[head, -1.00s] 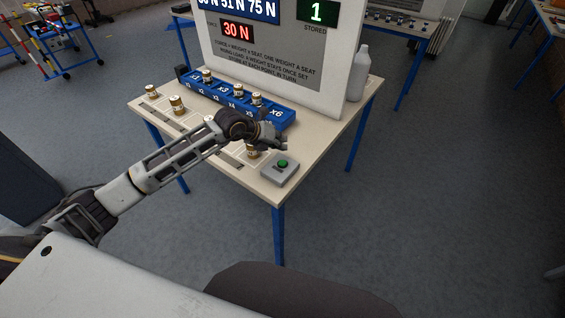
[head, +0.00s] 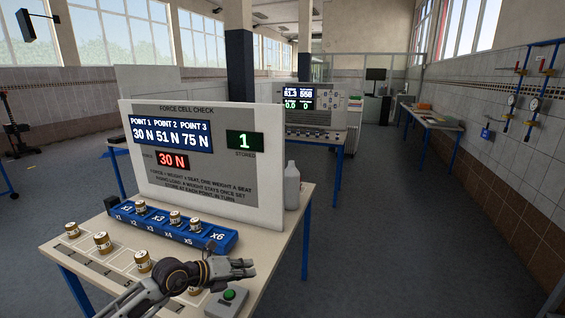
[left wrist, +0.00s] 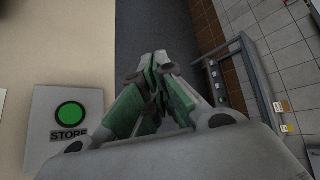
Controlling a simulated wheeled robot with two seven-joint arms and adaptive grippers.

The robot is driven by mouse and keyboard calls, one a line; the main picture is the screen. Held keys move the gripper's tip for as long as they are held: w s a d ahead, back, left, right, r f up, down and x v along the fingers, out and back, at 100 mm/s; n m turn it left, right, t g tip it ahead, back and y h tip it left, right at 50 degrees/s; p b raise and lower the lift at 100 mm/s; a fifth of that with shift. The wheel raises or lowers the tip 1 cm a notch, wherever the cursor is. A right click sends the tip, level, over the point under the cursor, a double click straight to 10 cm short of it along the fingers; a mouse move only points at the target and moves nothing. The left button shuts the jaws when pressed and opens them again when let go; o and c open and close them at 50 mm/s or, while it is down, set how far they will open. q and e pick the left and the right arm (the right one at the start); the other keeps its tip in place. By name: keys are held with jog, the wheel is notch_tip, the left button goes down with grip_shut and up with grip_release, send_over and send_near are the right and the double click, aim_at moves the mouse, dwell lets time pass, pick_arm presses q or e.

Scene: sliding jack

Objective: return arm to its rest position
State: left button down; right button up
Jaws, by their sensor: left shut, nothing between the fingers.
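My left gripper (head: 243,268) reaches in from the lower left over the near right part of the table, shut and empty. In the left wrist view the closed fingers (left wrist: 152,68) point past the table edge over the dark floor. A grey box with a green STORE button (head: 229,295) sits on the table just below the gripper in the head view. The button (left wrist: 69,116) also shows at the left of the left wrist view, apart from the fingers. My right gripper is not in view.
A blue seat rack (head: 222,240) holds several brass weights; more weights, such as one (head: 102,242), stand in front, one partly hidden by my arm. The white panel (head: 265,190) reads 30 N, stored 1. A white bottle (head: 291,187) stands right of it. Floor at right is clear.

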pick_arm(q)
jog(key=s+d+r+n+t+h, duration=0.3)
jog(key=d+r+n+t+h, duration=0.15)
jog(key=r, duration=0.45)
jog(key=a+r+n+t+y, duration=0.45)
jog(key=n+t, duration=0.25)
jog(key=n, duration=0.3)
jog(key=s+a+f+n+g+y, duration=0.3)
jog(key=a+f+n+y, duration=0.3)
jog(key=a+f+n, duration=0.15)
jog(key=s+a+f+n+g+y, duration=0.2)
jog(key=a+f+n+y, duration=0.4)
jog(key=a+n+y, duration=0.15)
jog(key=s+d+f+n+g+h, duration=0.1)
jog(key=s+d+f+g+h, duration=0.1)
jog(key=s+f+g, duration=0.6)
jog(key=s+d+f+n+g+h, duration=0.25)
jog(key=s+f, duration=0.35)
jog(key=s, duration=0.7)
notch_tip(320, 180, down, 33)
jog(key=s+g, duration=0.2)
jog(key=s+a+f, duration=0.2)
jog(key=s+f, duration=0.8)
jog(key=s, duration=0.1)
jog(key=s+a+f+m, duration=0.1)
jog(key=s+a+f, duration=0.1)
jog(key=s+f, duration=0.7)
jog(key=shift+s+a+f+g+y, duration=0.3)
jog(key=shift+s+f+g, duration=0.1)
jog(key=shift+s, duration=0.8)
